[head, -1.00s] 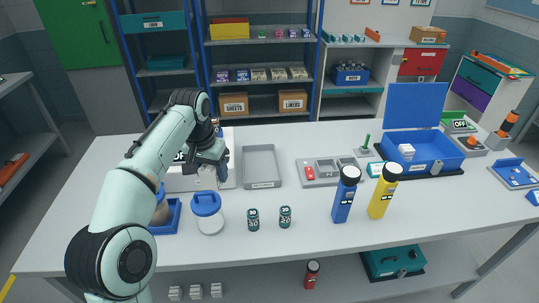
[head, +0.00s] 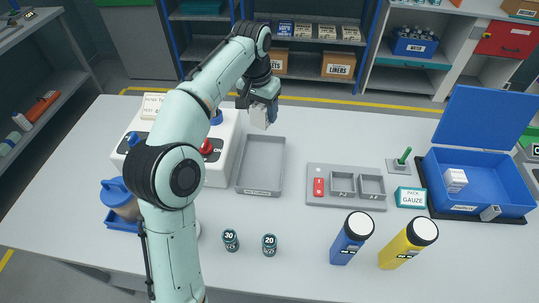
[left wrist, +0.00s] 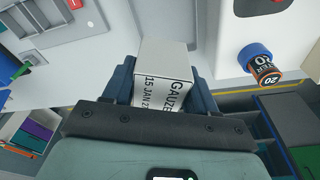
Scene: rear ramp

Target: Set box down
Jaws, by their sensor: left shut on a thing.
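My left gripper (head: 261,106) is shut on a small white box (head: 260,118), held at the far end of the grey tray (head: 241,172) in the head view. The gap between box and table or tray cannot be judged. In the left wrist view the box (left wrist: 166,62) sits between the two fingers (left wrist: 163,92) and shows printed text reading "GAUZE" and "15 JAN". The tray looks empty. My right gripper is not in view.
A white machine (head: 222,150) with a red button stands left of the tray. Blue (head: 352,236) and yellow (head: 405,245) bottles stand in front.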

